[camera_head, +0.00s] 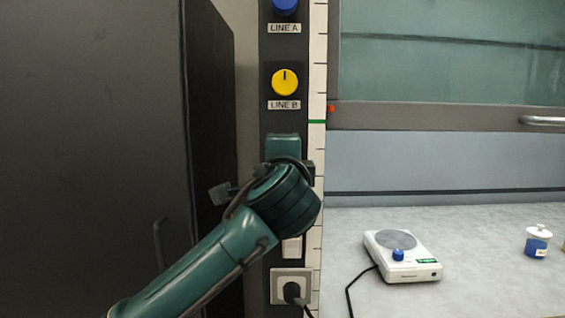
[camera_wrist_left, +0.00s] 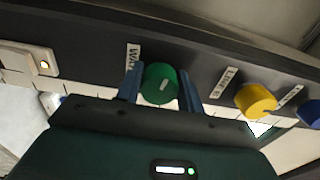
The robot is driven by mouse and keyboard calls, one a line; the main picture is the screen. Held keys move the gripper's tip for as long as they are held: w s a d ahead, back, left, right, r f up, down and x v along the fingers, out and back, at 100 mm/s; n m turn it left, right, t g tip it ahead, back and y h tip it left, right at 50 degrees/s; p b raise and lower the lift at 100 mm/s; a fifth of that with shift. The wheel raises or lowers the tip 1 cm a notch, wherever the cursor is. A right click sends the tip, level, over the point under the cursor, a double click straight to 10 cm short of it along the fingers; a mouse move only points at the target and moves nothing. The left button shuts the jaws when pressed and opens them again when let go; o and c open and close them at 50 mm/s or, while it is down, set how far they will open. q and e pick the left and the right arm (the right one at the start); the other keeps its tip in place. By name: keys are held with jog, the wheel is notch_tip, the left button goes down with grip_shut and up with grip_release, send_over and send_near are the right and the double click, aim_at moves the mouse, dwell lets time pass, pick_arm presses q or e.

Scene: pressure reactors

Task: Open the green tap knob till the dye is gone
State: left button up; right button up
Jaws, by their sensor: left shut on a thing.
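The green tap knob (camera_wrist_left: 160,84) shows in the left wrist view, on the dark panel beside a partly hidden label that starts with "WA". The two blue fingers of my left gripper (camera_wrist_left: 160,88) stand on either side of it and are shut on it. A pale pointer mark shows on the knob's face. In the head view my left wrist covers the knob. No dye shows in either view. My right gripper is in neither view.
The yellow LINE B knob (camera_head: 285,82) and the blue LINE A knob (camera_head: 285,6) sit above on the same panel. A plugged socket (camera_head: 291,287) is below. A dark cabinet (camera_head: 100,130) stands left. A white hotplate (camera_head: 402,256) and a small blue-filled jar (camera_head: 537,241) stand on the bench.

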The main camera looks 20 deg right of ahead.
pick_arm(q)
jog(key=o, duration=1)
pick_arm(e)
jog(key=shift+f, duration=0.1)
pick_arm(q)
jog(key=b+v, duration=0.2)
jog(key=v, duration=1.1)
jog(key=shift+s, duration=0.1)
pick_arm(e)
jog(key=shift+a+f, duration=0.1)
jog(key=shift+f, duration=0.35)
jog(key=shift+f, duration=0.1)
